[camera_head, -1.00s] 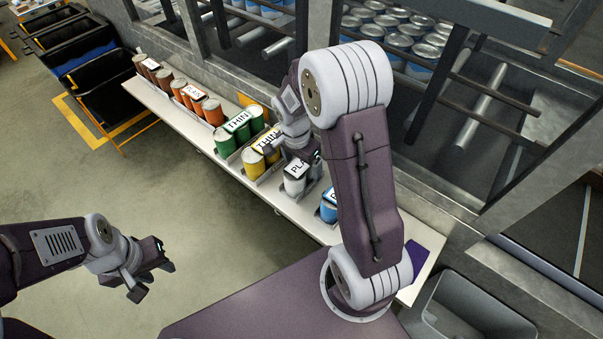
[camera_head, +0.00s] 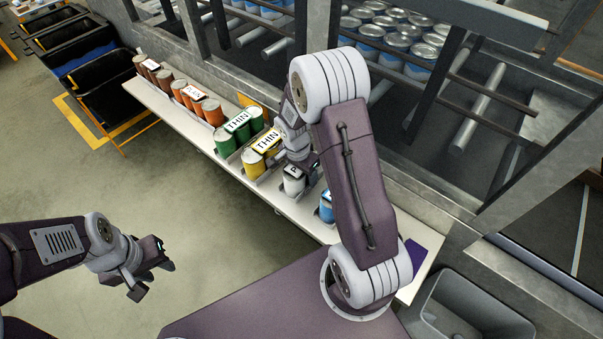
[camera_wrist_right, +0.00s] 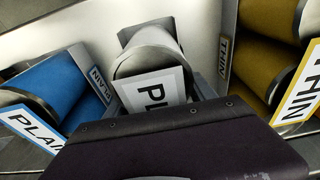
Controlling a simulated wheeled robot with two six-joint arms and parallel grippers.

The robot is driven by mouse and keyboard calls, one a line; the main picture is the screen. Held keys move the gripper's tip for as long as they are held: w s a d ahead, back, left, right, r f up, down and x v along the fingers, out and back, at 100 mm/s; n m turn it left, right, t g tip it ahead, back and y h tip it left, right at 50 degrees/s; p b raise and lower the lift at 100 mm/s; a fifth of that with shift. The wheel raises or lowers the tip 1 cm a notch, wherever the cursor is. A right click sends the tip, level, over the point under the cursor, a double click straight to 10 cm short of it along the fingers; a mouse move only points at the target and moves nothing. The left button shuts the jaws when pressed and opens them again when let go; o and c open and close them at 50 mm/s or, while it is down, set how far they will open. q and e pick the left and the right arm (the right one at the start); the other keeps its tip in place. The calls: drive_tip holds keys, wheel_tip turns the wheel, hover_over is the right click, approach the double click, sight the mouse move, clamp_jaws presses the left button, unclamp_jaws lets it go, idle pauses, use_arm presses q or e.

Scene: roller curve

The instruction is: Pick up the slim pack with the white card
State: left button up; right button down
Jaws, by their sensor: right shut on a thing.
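A grey-white can pack (camera_head: 292,187) with a white card stands on the long white shelf, partly hidden by my right arm. In the right wrist view the pack (camera_wrist_right: 148,62) lies between the fingers, its card lettered "PL" before the gripper body cuts it off. My right gripper (camera_wrist_right: 160,88) is shut on this pack; it shows partly in the head view. Yellow (camera_head: 254,161) and green (camera_head: 237,132) packs with white "THIN" cards stand to its left. A blue pack (camera_head: 327,207), carded "PLAIN" in the wrist view, stands to its right. My left gripper (camera_head: 155,275) is open and empty.
Orange and brown packs (camera_head: 190,98) stand farther along the white shelf (camera_head: 180,118). A metal frame with rollers and many cans (camera_head: 385,35) rises behind it. A grey bin (camera_head: 465,305) is at bottom right, black crates (camera_head: 75,40) at upper left. Floor at left is clear.

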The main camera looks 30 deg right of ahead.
drive_tip(key=shift+w, duration=0.1)
drive_tip(key=shift+r, duration=0.45)
wheel_tip(320, 180, up, 9)
drive_tip(key=shift+r, duration=0.1)
